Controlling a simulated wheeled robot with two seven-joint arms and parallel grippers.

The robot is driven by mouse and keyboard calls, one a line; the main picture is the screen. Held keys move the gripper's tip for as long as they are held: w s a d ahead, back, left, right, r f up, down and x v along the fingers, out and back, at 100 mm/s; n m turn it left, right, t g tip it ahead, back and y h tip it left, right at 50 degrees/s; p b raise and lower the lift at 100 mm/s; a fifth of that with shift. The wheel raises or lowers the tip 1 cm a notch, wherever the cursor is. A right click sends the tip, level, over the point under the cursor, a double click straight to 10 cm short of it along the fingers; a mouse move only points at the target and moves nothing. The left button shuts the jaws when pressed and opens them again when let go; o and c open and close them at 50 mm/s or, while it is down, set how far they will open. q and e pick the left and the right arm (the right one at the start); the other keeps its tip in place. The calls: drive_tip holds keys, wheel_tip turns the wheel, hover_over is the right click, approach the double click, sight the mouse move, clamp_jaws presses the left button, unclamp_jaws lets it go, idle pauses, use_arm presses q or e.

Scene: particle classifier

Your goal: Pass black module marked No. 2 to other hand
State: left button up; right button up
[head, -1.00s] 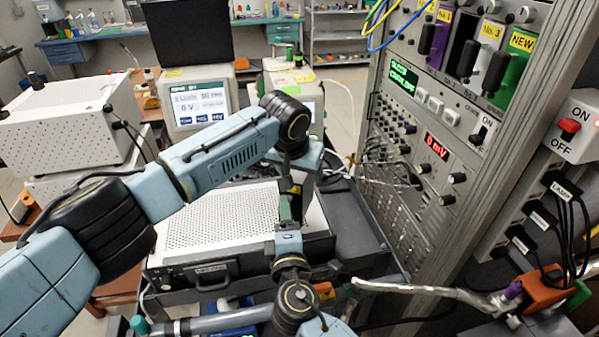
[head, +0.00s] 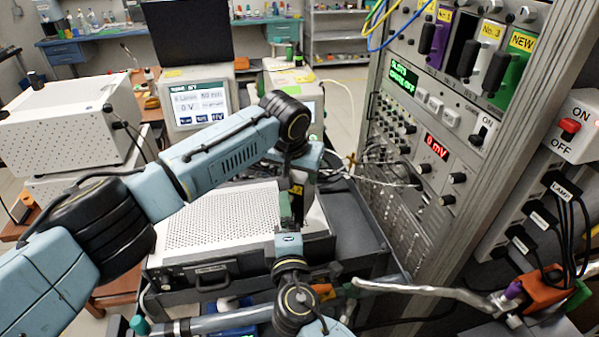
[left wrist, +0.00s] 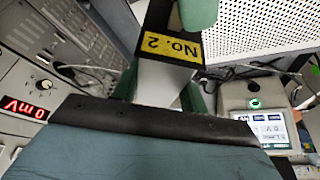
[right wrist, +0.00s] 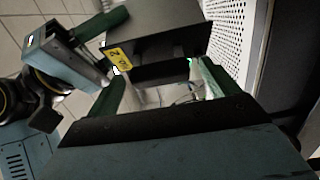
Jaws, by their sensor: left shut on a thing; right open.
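The black module marked No. 2 (head: 297,206) is held in my left gripper (head: 298,187) above the perforated white case. Its yellow label faces up in the left wrist view (left wrist: 172,47). My left gripper is shut on it. My right gripper (head: 289,222) comes from below and is open, close to the module. In the right wrist view the module (right wrist: 160,45) lies at and between the open green fingers (right wrist: 165,85). Whether they touch it cannot be told. Part of the module is hidden by the grippers in the head view.
The perforated white case (head: 215,222) lies under the arms. An instrument rack (head: 440,130) with several modules in its upper slots stands at the right. A screen unit (head: 197,100) stands behind. A switch box (head: 575,130) is at the far right.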

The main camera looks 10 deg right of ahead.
drive_tip(key=s, duration=1.1)
drive_tip(key=s+d+f+m+g+h, duration=0.1)
drive_tip(key=s+d+f+m+g, duration=0.2)
drive_tip(key=f, duration=0.8)
drive_tip(key=s+d+f+g, duration=0.4)
drive_tip(key=s+f, duration=0.1)
drive_tip(key=f, duration=0.5)
drive_tip(key=s+d+f+m+g+h, duration=0.1)
drive_tip(key=s+d+f+m+g, duration=0.2)
drive_tip(key=f, duration=0.8)
drive_tip(key=s+d+f+m+g+y, duration=0.1)
drive_tip(key=s+d+f+m+g, duration=0.2)
drive_tip(key=s+f, duration=0.5)
drive_tip(key=s+d+f+m+g+y, duration=0.1)
drive_tip(key=s+d+f+m+g, duration=0.3)
drive_tip(key=s, duration=1.2)
drive_tip(key=d+f+m, duration=0.2)
drive_tip(key=d+f, duration=0.1)
drive_tip(key=f, duration=0.1)
drive_tip(key=shift+s+d+f+y, duration=0.3)
drive_tip(key=shift+s+d+f, duration=0.05)
drive_tip(key=shift+d+f, duration=0.05)
